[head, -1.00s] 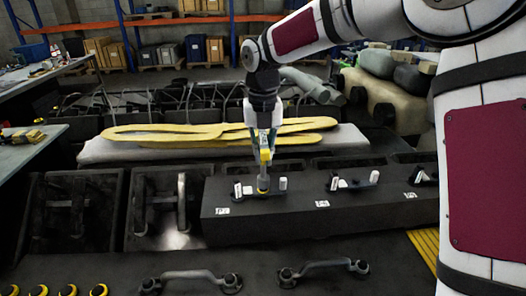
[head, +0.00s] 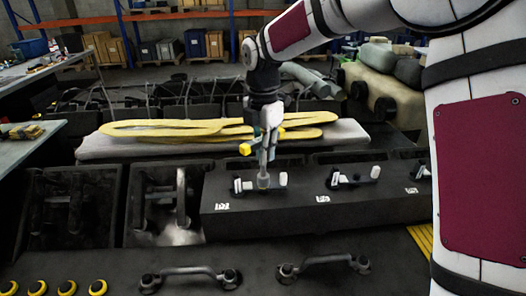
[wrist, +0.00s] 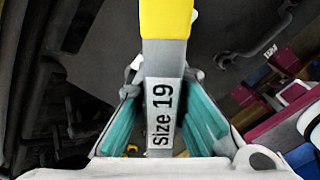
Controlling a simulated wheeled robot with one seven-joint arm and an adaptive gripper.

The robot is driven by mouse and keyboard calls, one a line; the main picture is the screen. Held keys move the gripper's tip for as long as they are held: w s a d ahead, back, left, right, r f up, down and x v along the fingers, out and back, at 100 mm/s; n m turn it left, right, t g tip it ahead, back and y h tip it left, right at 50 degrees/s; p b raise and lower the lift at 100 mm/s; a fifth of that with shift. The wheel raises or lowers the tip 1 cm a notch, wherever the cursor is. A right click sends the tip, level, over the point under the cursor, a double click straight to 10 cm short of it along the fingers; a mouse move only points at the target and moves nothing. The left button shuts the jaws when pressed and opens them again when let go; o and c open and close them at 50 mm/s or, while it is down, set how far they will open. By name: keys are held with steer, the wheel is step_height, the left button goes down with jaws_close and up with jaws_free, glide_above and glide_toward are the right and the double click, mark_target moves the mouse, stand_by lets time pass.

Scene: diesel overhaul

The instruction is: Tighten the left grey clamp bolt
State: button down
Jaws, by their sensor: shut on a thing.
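My gripper (head: 266,138) is shut on a grey tool with a yellow end (head: 246,149). In the wrist view the tool carries a white label reading "Size 19" (wrist: 163,112), and it lies between the teal finger pads. The tool's lower end (head: 263,181) points down at the leftmost clamp on the dark block, between its two whitish posts (head: 283,179). The bolt under the tool is hidden, so I cannot tell whether the tool is seated on it.
The dark block (head: 300,215) bears further clamps to the right, one with a white post (head: 375,172). Yellow ring-shaped parts (head: 170,129) lie on a pale slab behind my gripper. Two curved handles (head: 190,272) and several yellow-rimmed round parts (head: 67,288) are in front.

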steer(key=m, duration=1.5)
steer(key=shift+m, duration=0.4)
steer(key=c, duration=2.3)
jaws_free()
steer(key=shift+f+n, duration=0.1)
steer(key=shift+n, duration=0.3)
jaws_close()
steer(key=shift+r, duration=1.8)
steer(key=shift+r, duration=3)
